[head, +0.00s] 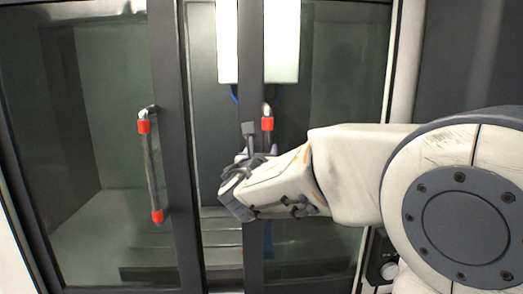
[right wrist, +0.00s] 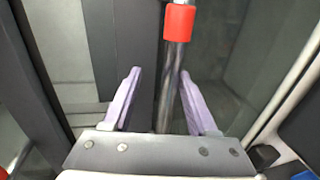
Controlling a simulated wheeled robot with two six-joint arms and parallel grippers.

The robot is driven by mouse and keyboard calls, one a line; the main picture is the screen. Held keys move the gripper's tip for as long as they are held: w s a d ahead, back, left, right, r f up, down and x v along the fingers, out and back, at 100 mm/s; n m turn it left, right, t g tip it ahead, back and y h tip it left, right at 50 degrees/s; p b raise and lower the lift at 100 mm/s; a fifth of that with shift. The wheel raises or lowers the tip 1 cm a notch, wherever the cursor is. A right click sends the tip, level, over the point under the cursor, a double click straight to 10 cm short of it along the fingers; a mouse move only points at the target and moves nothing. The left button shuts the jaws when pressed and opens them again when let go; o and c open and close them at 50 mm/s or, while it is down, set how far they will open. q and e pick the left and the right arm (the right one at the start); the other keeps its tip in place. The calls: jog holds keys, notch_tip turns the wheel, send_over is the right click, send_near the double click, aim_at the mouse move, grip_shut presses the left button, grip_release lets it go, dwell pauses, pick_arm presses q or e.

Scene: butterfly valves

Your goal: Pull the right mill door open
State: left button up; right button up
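The right mill door has a dark frame (head: 251,60) and a glass pane (head: 335,70). Its handle is a metal bar with red collars; the upper collar (head: 267,123) shows above my right gripper (head: 243,160), and the lower part is hidden behind the gripper and arm. In the right wrist view the handle bar (right wrist: 174,65) runs between the two pale purple fingers of the right gripper (right wrist: 160,78). The fingers are apart, and the bar lies nearer the right finger. Whether they touch it is unclear. My left gripper is not in view.
The left door (head: 172,120) has a similar handle (head: 150,170) with red collars. Between the two door frames a strip of the machine's interior shows. A dark panel with a round knob (head: 388,271) stands right of the right door, partly behind my arm.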

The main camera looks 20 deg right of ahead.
jog(key=v, duration=0.8)
dwell(0.5)
jog(key=shift+s+b, duration=0.1)
jog(key=shift+b, duration=0.2)
